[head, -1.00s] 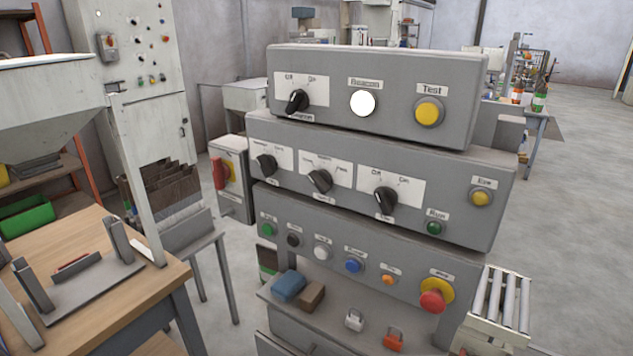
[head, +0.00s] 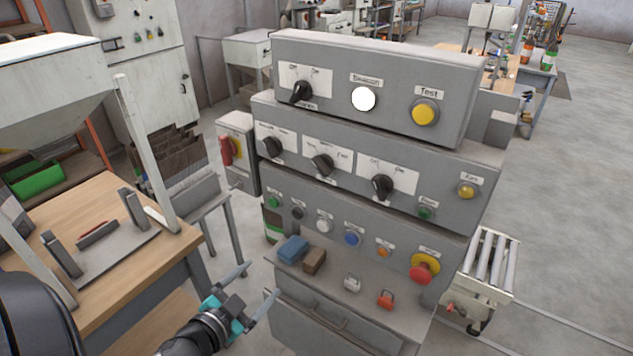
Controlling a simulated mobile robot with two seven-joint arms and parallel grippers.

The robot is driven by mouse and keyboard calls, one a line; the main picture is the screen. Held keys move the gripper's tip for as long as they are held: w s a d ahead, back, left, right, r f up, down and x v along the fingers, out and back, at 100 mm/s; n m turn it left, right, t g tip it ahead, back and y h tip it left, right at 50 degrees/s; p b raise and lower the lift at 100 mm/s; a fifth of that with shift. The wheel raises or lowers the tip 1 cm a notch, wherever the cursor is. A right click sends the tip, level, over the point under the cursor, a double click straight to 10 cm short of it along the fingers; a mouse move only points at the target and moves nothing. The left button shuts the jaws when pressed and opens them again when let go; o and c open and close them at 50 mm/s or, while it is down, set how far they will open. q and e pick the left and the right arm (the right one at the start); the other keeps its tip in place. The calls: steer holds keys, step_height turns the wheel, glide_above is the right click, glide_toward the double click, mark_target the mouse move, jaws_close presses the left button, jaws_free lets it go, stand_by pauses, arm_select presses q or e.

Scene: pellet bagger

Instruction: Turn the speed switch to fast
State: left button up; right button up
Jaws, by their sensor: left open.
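The speed switch appears to be the middle black knob (head: 322,165) on the panel's second tier. Its white plate has small print, and the right-hand word looks like "Fast". The knob's pointer seems to lean to the upper left, but it is too small to be sure. My left gripper (head: 261,279) is open and empty, low in the picture, in front of the console's lower left. It is well below the knob and apart from it. My right gripper is not in view.
Similar black knobs sit left (head: 268,147) and right (head: 382,187) of it. A red emergency button (head: 424,268) is lower right. A blue block (head: 292,249) and a brown block (head: 314,261) lie on the console ledge. A wooden table (head: 112,197) stands at left.

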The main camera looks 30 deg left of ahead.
arm_select(q)
steer(key=w+d+r+m+t+h+p, duration=0.1)
steer(key=d+r+m+t+h+p, duration=0.2)
steer(key=r, duration=1.6)
steer(key=p, duration=0.3)
glide_toward(320, 168)
steer(key=shift+t+y, duration=0.3)
steer(key=shift+t, duration=0.1)
steer(key=w, duration=0.7)
steer(key=shift+w+d+f, duration=0.2)
steer(key=shift+d+f, duration=0.05)
steer(key=shift+f, duration=0.1)
steer(key=shift+w, duration=0.8)
steer(key=c, duration=1.4)
